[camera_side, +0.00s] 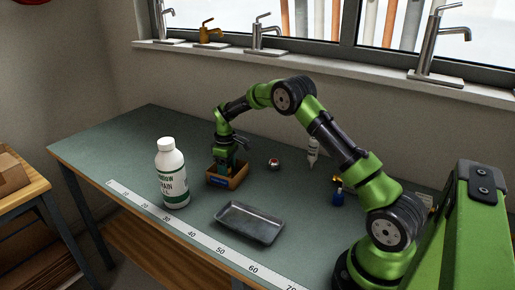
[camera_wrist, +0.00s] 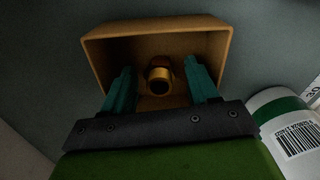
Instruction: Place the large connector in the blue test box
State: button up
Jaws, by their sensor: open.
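A brass connector (camera_wrist: 159,74) with a dark round opening sits inside a brown open box in the wrist view. The box (camera_wrist: 110,44) also shows in the side view (camera_side: 239,181), with a blue patch on its front. My gripper (camera_wrist: 160,82) points down into this box, with its teal fingers apart on either side of the connector. A gap shows between the connector and each finger. In the side view my gripper (camera_side: 225,170) hides most of the box's inside, and the connector cannot be made out there. I see no box that is blue all over.
A white drain bottle (camera_side: 172,175) stands left of the box; it shows in the wrist view (camera_wrist: 290,125). A grey metal tray (camera_side: 250,223) lies in front. A ruler strip (camera_side: 205,239) runs along the front edge. A small round part (camera_side: 273,164) and a blue item (camera_side: 338,196) lie right.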

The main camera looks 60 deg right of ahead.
jog(key=s+a+r+m+t, duration=0.1)
jog(key=s+a+r, duration=0.1)
jog(key=r, duration=0.8)
jog(key=s+a+r, duration=0.1)
jog(key=a+r, duration=0.1)
jog(key=r, duration=0.7)
jog(key=s+a+r+m+t, duration=0.2)
jog(key=s+a+r+t, duration=0.1)
jog(key=s+a+r, duration=0.45)
jog(key=s+a+f+m+t+y, duration=0.1)
jog(key=s+a, duration=0.3)
jog(key=s, duration=0.5)
jog(key=s+a+f+m+t+y, duration=0.1)
jog(key=s+a+f+m+t, duration=0.1)
jog(key=s, duration=0.7)
jog(key=shift+a+m, duration=0.4)
jog(key=shift+a, duration=0.5)
